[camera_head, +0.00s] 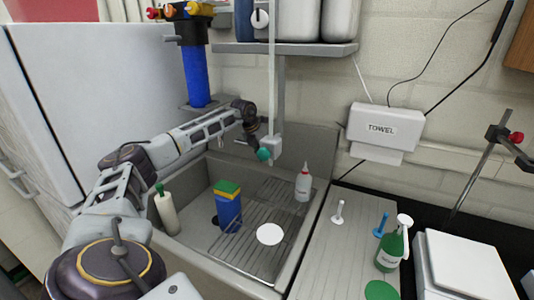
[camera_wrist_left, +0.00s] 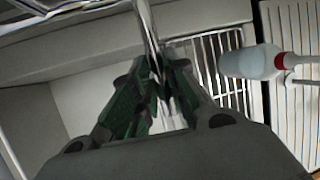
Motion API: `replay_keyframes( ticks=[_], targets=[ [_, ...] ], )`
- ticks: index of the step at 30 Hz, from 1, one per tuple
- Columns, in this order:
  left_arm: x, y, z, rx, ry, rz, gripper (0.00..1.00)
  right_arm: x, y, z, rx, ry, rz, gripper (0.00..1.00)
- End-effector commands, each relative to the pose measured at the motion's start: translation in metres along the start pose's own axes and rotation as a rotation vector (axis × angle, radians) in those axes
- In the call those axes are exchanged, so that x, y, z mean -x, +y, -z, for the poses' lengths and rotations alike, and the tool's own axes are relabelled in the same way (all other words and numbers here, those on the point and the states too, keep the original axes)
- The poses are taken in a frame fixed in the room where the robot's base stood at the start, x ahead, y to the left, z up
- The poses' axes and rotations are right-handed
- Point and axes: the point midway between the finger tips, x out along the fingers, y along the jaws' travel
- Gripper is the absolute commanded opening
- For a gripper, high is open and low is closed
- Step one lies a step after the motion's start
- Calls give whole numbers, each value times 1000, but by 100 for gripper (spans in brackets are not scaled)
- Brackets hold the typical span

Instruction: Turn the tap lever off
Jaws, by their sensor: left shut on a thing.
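My left arm reaches over the sink from the left, and its gripper (camera_head: 258,143) is beside the tap's white vertical pipe (camera_head: 271,80) and pale block (camera_head: 271,148). A round green piece (camera_head: 264,154) shows at the gripper's tip. In the left wrist view, the green-padded fingers (camera_wrist_left: 160,95) are closed around a slim shiny metal bar (camera_wrist_left: 147,30), which looks like the tap lever. The fingers hide the part of the bar between them. The lever's exact angle is hard to tell. My right gripper is in neither view.
A pale bottle (camera_head: 166,212) stands at left. A shelf (camera_head: 270,49) hangs above. A green pump bottle (camera_head: 390,250) stands right.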

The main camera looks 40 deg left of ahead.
Motion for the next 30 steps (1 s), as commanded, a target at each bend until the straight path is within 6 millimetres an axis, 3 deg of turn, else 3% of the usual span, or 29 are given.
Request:
replay_keyframes(
  ticks=[20, 21, 25, 30],
  targets=[
    [2, 6, -2, -40, 6, 16, 0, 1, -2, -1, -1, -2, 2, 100],
    [2, 6, -2, -40, 6, 16, 19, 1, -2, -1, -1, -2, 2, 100],
    [2, 6, -2, -40, 6, 16, 36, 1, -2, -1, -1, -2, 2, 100],
    [1, 6, -1, -40, 8, 16, 37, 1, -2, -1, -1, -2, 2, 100]
  ],
)
